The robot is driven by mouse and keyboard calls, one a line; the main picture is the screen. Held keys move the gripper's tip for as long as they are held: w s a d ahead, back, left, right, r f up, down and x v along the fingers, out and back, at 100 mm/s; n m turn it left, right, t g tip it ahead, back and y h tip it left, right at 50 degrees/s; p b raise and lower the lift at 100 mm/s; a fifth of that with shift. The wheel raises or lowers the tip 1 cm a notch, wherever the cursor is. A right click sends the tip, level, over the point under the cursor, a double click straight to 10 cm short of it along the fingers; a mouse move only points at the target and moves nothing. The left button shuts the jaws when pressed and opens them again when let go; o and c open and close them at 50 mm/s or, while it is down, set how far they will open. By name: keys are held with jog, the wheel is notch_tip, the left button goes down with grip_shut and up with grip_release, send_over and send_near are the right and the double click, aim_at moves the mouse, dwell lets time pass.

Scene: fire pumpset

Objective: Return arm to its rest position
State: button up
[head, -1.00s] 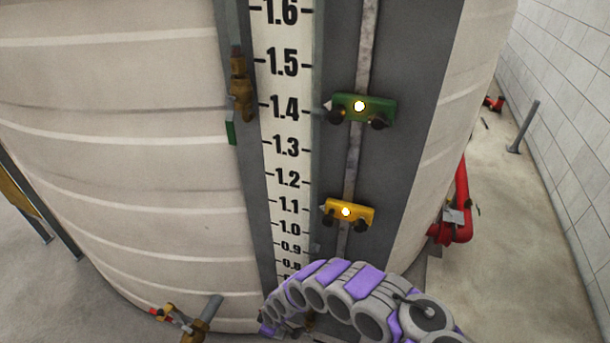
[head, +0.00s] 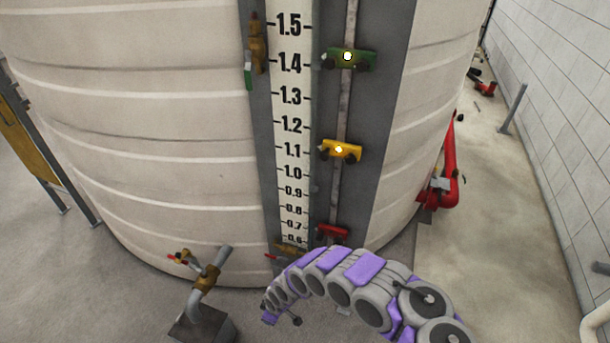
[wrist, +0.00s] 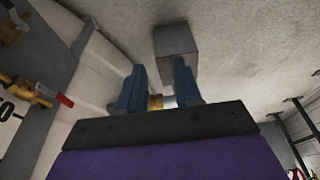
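My grey and purple arm (head: 355,285) arches in from the lower right in the head view, in front of the base of a large cream tank (head: 160,150). I cannot make out its gripper there. In the wrist view my gripper (wrist: 158,85) has its two blue fingers apart. I see nothing clamped between them. A brass fitting (wrist: 155,102) shows in the gap, seemingly beyond the fingers, partly hidden by the gripper's dark edge.
A pipe with a brass valve (head: 208,278) stands on a floor block (head: 200,325), left of the arm. A level scale (head: 292,125) runs down the tank beside green (head: 362,62), yellow (head: 350,152) and red (head: 332,231) sensors. Open floor (head: 500,210) lies right, before a wall (head: 560,110).

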jog(key=w+d+r+m+h, duration=0.25)
jog(key=w+d+r, duration=0.3)
jog(key=d, duration=0.65)
jog(key=w+d+r+m+h, duration=0.1)
jog(key=w+d+r+h, duration=0.4)
jog(key=d, duration=0.7)
jog(key=s+d+r+m, duration=0.2)
jog(key=d+r, duration=0.4)
jog(key=r, duration=0.5)
jog(key=s+d+r+m, duration=0.2)
jog(key=d+r+m, duration=0.1)
jog(key=d+r, duration=0.55)
jog(key=s+a+r+m+g, duration=0.15)
jog(key=s+r+m, duration=0.35)
jog(key=s+r, duration=1.1)
jog(key=s+a+r+y, duration=0.2)
jog(key=s+a+r, duration=0.2)
jog(key=s, duration=0.6)
jog(key=s+a+r+g+y, duration=0.1)
jog(key=s+a+r, duration=0.3)
jog(key=s, duration=0.7)
jog(key=a+y, duration=0.1)
jog(key=a, duration=0.1)
jog(key=shift+s+a+y+b, duration=0.15)
jog(key=shift+a+y+b, duration=0.2)
jog(key=shift+b, duration=0.05)
jog(key=shift+a+m+g, duration=0.1)
jog(key=shift+m+g, duration=0.15)
